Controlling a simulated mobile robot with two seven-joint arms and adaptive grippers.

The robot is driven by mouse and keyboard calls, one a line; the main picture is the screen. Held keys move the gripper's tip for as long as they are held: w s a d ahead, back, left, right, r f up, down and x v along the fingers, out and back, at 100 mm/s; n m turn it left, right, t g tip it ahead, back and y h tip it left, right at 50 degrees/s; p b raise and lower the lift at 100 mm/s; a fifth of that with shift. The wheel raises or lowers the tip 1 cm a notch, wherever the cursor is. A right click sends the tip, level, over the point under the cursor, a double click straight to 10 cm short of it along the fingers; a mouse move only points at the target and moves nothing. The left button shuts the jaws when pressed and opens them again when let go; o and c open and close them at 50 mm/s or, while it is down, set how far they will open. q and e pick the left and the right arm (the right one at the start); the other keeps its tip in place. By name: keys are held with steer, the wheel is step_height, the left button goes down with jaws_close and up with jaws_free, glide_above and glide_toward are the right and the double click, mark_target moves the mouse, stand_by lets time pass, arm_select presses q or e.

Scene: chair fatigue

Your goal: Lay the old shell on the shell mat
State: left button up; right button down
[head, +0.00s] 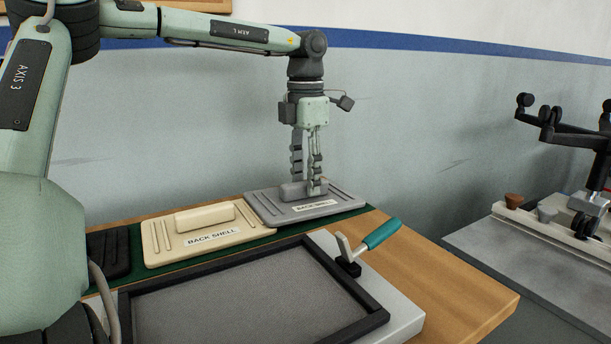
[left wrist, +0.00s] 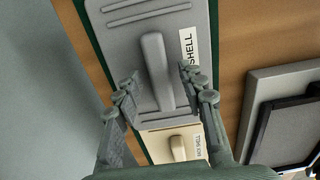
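A grey shell labelled BACK SHELL (head: 335,208) lies flat at the right end of a green mat (head: 262,238). It has a raised grip block (left wrist: 157,70) in its middle. My left gripper (head: 306,184) points down over this block. In the left wrist view its fingers stand on either side of the block with gaps, so it is open. A cream shell, also labelled BACK SHELL (head: 190,240), lies beside the grey one on the mat, and a black shell (head: 110,252) lies further left, partly hidden by my arm. The pictures do not name any as the old shell. My right gripper is not in view.
A black-framed fixture (head: 240,300) with a grey floor fills the bench front. A teal-handled clamp (head: 380,233) stands up at its far right corner. Bare wood (head: 450,285) lies to the right. A dark castored chair base (head: 590,140) stands beyond on a grey bench.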

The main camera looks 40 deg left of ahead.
mark_target(306, 182)
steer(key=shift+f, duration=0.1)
arm_select(q)
steer(key=shift+r+p, duration=0.35)
steer(key=shift+r, duration=0.6)
step_height(306, 182, up, 11)
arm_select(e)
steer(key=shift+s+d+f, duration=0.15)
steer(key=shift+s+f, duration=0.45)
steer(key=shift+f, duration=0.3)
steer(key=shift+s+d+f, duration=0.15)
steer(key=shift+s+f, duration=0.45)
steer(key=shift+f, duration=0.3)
